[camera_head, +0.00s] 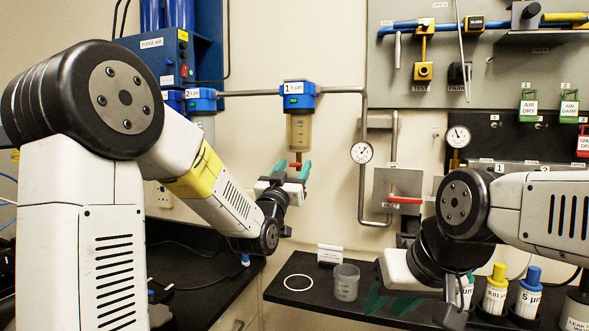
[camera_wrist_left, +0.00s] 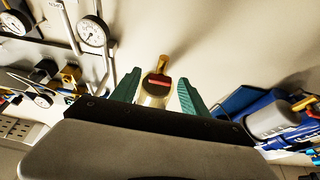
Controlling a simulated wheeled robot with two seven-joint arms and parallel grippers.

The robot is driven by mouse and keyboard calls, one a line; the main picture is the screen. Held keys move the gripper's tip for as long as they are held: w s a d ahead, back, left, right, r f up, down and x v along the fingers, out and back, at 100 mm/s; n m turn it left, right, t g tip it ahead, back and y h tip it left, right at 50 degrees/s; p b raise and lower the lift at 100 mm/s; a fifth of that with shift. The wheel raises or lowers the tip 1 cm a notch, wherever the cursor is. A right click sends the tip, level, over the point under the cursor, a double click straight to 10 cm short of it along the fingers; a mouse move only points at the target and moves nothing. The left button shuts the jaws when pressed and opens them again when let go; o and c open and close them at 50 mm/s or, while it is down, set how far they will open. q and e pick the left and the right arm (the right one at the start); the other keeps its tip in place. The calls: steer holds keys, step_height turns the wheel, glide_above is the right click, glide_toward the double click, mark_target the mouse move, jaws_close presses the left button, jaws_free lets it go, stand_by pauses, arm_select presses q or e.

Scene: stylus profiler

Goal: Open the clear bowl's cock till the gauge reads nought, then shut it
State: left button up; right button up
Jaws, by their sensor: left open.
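The clear bowl (camera_head: 299,130), amber-tinted, hangs under the blue filter head labelled 1, 5 µm. Its cock (camera_wrist_left: 158,82) has a red handle and a brass stem in the left wrist view; the handle also shows as a small red bar in the head view (camera_head: 296,165). My left gripper (camera_head: 292,171) is open, its teal fingers on either side of the cock, with no clear contact; it also shows in the left wrist view (camera_wrist_left: 152,88). A round gauge (camera_head: 361,152) is on the pipe to the right; its reading is too small to tell. My right gripper (camera_head: 389,301) looks open and empty above the bench.
A red-handled inlet lever (camera_head: 404,200) is on a grey plate right of the gauge. A second gauge (camera_head: 458,136) is further right. On the black bench are a white ring (camera_head: 298,282), a clear cup (camera_head: 346,282) and capped bottles (camera_head: 495,290).

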arm_select(q)
jaws_close()
steer(key=n+y, duration=0.1)
steer(key=n, duration=0.2)
steer(key=n+y, duration=0.2)
steer(key=n, duration=0.1)
steer(key=shift+d+t+y, duration=0.1)
steer(key=shift+t+y, duration=0.2)
jaws_free()
steer(key=shift+s, duration=0.1)
steer(key=v, duration=0.7)
steer(key=shift+s, duration=0.3)
steer(key=shift+f, duration=0.1)
